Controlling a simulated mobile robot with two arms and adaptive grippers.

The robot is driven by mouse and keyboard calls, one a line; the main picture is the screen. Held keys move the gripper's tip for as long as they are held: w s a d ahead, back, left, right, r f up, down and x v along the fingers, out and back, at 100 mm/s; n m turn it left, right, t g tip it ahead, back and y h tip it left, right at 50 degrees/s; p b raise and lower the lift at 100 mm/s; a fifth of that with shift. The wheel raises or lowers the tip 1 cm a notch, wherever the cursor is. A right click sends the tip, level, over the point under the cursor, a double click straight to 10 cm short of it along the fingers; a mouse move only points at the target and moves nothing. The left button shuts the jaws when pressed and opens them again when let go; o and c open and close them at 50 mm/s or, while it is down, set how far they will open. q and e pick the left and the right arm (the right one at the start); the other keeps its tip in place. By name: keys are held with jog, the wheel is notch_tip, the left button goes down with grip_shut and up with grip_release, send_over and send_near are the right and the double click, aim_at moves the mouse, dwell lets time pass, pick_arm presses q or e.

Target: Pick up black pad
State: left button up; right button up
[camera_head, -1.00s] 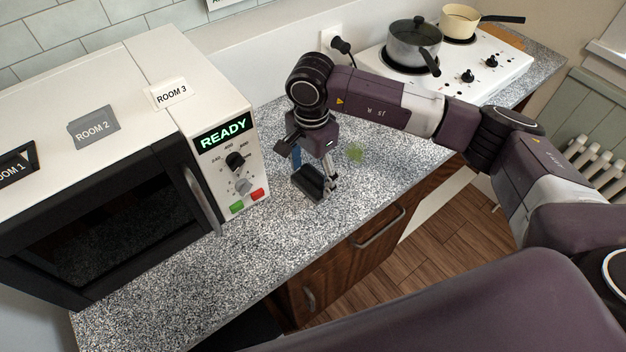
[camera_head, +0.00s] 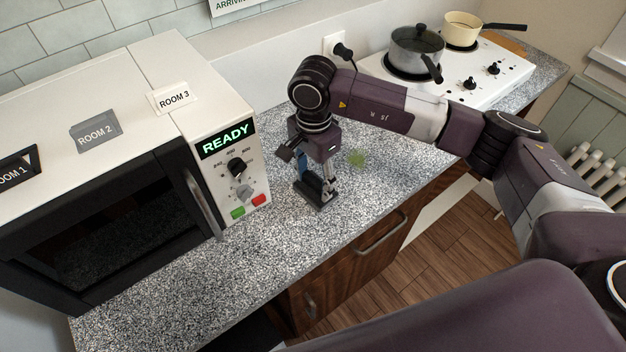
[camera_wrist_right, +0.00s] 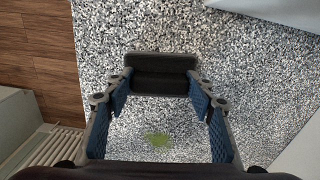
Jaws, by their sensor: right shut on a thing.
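The black pad (camera_head: 311,194) is a small dark block at the granite-patterned counter, to the right of the microwave. My right gripper (camera_head: 323,186) points down over it and is shut on it. In the right wrist view the pad (camera_wrist_right: 160,85) spans between the two fingertips, one at each end. Part of it is hidden by the fingers in the head view. I cannot tell whether the pad touches the counter. My left gripper is not in view.
The microwave (camera_head: 231,176) stands close on the left, with room tags on top. A green patch (camera_head: 357,158) lies behind the gripper. A stove (camera_head: 510,75) with two pots is at the back right. The front counter (camera_head: 230,270) is clear.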

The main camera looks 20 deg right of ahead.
aim_at(314, 179)
notch_tip(314, 179, up, 19)
jog(key=b, duration=0.4)
jog(key=shift+w+r, duration=0.2)
jog(key=o, duration=0.6)
jog(key=c, duration=0.5)
jog(key=shift+o, duration=0.2)
jog(key=shift+f, duration=0.1)
